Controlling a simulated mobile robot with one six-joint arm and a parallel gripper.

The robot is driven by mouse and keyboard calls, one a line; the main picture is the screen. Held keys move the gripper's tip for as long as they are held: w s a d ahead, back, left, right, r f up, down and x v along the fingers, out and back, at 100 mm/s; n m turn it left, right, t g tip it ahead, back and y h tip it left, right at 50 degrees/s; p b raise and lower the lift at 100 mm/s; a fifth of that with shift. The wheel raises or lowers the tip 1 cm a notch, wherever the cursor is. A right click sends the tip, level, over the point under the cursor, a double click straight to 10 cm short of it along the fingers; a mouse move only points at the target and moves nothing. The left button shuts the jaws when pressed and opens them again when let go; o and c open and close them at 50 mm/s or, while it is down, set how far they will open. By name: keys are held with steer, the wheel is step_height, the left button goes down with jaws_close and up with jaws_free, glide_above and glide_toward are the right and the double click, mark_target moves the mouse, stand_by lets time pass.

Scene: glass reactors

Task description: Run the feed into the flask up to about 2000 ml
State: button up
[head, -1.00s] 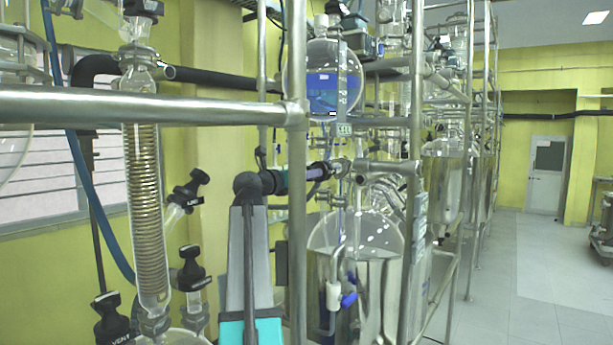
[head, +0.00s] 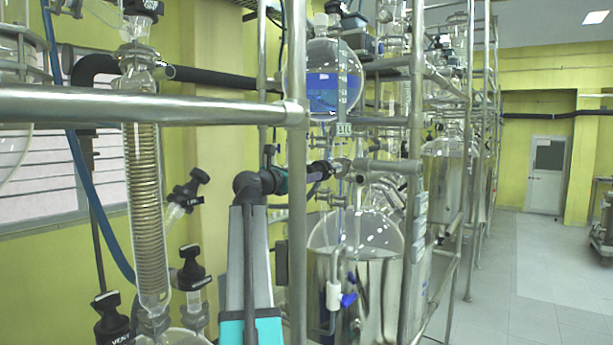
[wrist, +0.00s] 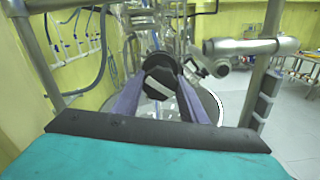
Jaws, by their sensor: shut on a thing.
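A round glass feed vessel (head: 335,62) with blue liquid (head: 333,92) in its lower half hangs high in the frame in the head view. Below it, a large round glass flask (head: 345,232) sits in a steel jacket (head: 375,285), which hides its lower part and any level there. My gripper (head: 328,170) is between the two, beside the pipework under the feed vessel. In the wrist view, my gripper (wrist: 162,82) is shut on a black knob (wrist: 160,66), with a purple finger on each side. The valve body behind the knob is mostly hidden.
A steel frame post (head: 297,230) and horizontal rail (head: 150,104) stand close in front of my arm. A coil condenser (head: 146,210) and black-capped valves (head: 190,265) are at left. A blue-handled tap (head: 348,300) sits before the jacket. Open floor (head: 540,290) lies right.

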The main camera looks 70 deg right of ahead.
steer(key=m+b, duration=0.2)
steer(key=m, duration=0.4)
steer(key=shift+m, duration=0.3)
steer(key=m+b, duration=0.1)
steer(key=m, duration=0.2)
steer(key=shift+f+b, duration=0.1)
steer(key=shift+b, duration=0.3)
steer(key=shift+m+b, duration=0.7)
steer(key=shift+m, duration=0.9)
steer(key=o, duration=1.1)
steer(key=shift+c, duration=0.2)
steer(key=b+v, duration=0.1)
steer(key=v, duration=1.3)
steer(key=shift+b, duration=0.4)
